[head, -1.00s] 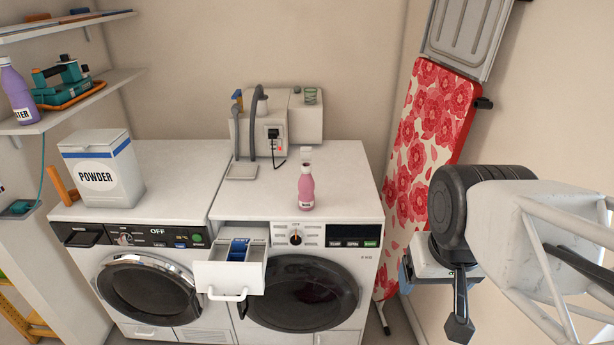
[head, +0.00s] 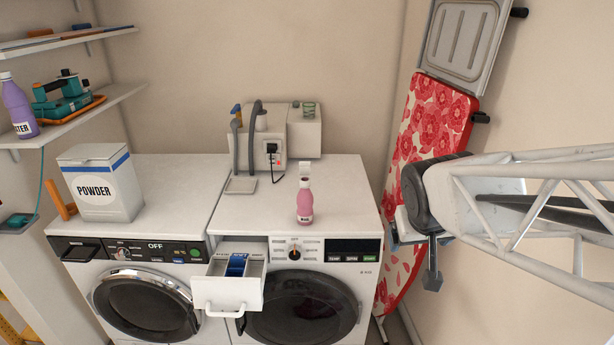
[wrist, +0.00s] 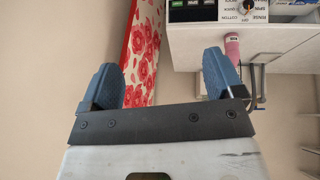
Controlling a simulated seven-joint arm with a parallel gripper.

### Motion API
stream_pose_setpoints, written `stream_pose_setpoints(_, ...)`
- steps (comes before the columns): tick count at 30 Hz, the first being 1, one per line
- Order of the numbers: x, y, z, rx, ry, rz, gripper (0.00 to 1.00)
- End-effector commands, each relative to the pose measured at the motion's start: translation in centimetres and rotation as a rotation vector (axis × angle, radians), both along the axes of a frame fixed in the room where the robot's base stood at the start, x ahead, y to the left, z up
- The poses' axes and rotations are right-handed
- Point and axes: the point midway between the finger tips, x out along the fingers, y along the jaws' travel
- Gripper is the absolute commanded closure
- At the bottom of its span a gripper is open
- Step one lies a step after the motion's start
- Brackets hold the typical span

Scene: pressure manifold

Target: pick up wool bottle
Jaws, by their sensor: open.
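A pink bottle (head: 305,206) with a small label, too small to read, stands upright on top of the right washing machine (head: 345,200), near its front. I take it as the wool bottle. It also shows in the wrist view (wrist: 232,46), to the upper right and beyond the right finger. My gripper (head: 432,268) is in front of the ironing board, to the right of the machine and well apart from the bottle. In the wrist view my gripper (wrist: 162,80) has its two blue fingers spread wide with nothing between them.
An open detergent drawer (head: 229,291) sticks out of the right machine. A grey hose (head: 254,140) and a plugged device stand at the back. A powder box (head: 103,184) is left; an ironing board (head: 432,130) leans right.

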Motion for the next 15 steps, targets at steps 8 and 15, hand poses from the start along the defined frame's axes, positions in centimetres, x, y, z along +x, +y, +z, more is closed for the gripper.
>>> stream_pose_setpoints(8,8.8,0.3,-1.0,-0.047,-0.150,0.078,0.13)
stream_pose_setpoints(15,15.7,1.6,-2.4,-0.053,-0.273,0.172,0.13)
